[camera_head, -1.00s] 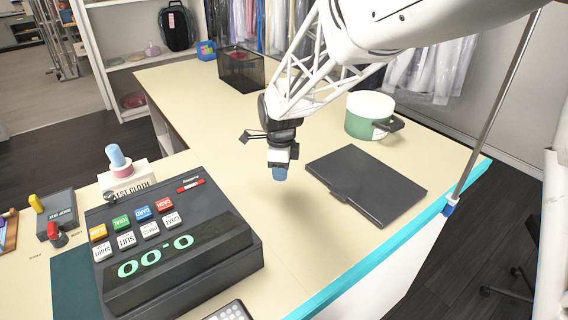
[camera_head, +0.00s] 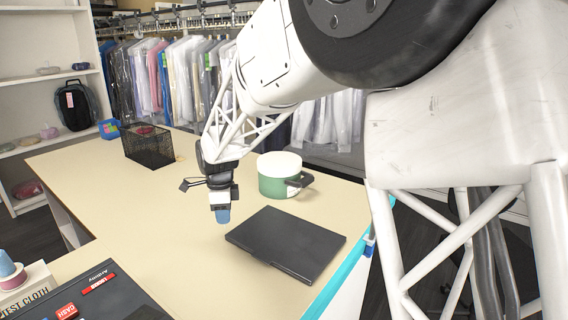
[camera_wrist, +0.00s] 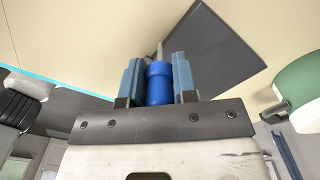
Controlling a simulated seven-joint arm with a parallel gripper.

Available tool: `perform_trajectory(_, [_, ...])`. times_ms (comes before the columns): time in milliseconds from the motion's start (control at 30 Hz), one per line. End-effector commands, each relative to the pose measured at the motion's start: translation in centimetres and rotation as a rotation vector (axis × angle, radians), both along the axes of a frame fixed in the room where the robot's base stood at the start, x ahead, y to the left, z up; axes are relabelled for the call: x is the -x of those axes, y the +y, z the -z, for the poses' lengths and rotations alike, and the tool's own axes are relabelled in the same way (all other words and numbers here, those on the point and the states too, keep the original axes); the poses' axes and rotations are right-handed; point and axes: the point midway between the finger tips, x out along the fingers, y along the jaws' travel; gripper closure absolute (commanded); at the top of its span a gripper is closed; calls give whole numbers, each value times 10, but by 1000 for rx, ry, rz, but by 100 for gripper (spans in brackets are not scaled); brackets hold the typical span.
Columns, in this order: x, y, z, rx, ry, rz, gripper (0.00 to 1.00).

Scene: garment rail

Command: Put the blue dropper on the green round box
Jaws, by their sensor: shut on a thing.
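My gripper (camera_head: 222,212) hangs above the counter, pointing down, left of the dark flat folder-like case. The wrist view shows its two grey-blue fingers (camera_wrist: 157,75) shut on the blue dropper (camera_wrist: 158,84), a bright blue cylinder with a thin pale tip. In the head view, the dropper cannot be told apart from the bluish fingertips. The green round box (camera_head: 279,182) has a white top and a dark handle at its right side. It stands on the counter right of and behind my gripper, apart from it. It also shows at the right of the wrist view (camera_wrist: 303,92).
The dark flat case (camera_head: 287,242) lies in front of the green box. A black mesh basket (camera_head: 148,147) stands at the back left of the counter (camera_head: 110,190). A cash register (camera_head: 105,295) is front left. Garments hang on a rail behind.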

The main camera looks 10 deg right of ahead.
Motion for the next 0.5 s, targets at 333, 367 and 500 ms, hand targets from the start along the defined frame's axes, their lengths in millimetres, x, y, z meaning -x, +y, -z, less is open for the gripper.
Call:
perform_trajectory(333, [-68, -75, -34, 0, -1, 38, 95])
perform_trajectory(367, [-73, -82, -37, 0, -1, 41, 95])
perform_trajectory(500, [-96, -115, -50, 0, 0, 54, 95])
